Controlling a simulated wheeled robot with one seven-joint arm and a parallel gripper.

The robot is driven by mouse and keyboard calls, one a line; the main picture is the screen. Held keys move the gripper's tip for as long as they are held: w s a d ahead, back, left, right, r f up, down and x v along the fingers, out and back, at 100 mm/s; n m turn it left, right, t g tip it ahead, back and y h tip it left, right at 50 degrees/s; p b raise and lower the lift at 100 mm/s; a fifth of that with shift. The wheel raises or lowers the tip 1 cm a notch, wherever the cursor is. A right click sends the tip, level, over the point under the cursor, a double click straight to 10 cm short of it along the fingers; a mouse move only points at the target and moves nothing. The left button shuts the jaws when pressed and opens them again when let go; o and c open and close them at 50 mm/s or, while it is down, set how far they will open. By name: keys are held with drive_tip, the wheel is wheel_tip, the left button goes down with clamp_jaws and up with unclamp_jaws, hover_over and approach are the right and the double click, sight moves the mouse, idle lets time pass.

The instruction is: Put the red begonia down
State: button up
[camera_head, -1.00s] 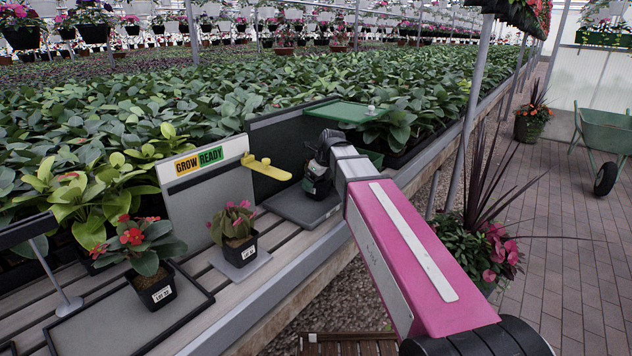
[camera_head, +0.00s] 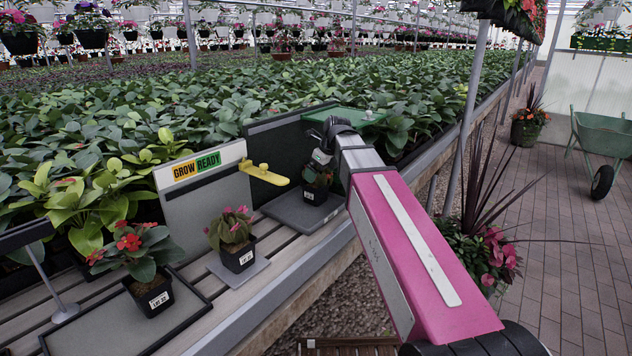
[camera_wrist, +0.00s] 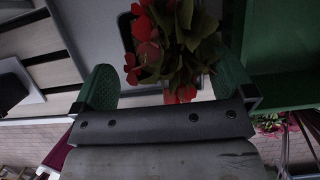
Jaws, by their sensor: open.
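A potted begonia with red flowers (camera_wrist: 150,50) shows in the wrist view, between and beyond the green fingers of my gripper (camera_wrist: 166,78). The fingers are apart and open. In the head view its black pot (camera_head: 314,194) with a white label stands upright on the dark grey platform (camera_head: 285,212) at the bench's far end. My gripper (camera_head: 322,158) is just above the pot, over the leaves, and hides part of the plant. Another red-flowered plant (camera_head: 140,249) stands in a black pot on the black-rimmed tray (camera_head: 90,325) at the near left.
A pink-flowered pot plant (camera_head: 235,232) stands on a small grey plate in the middle. A yellow lever (camera_head: 266,175) sticks out from the grey "GROW READY" panel (camera_head: 205,205), close left of my gripper. A dark upright panel and green lid (camera_head: 350,115) stand behind the platform.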

drive_tip(key=shift+v, duration=2.6)
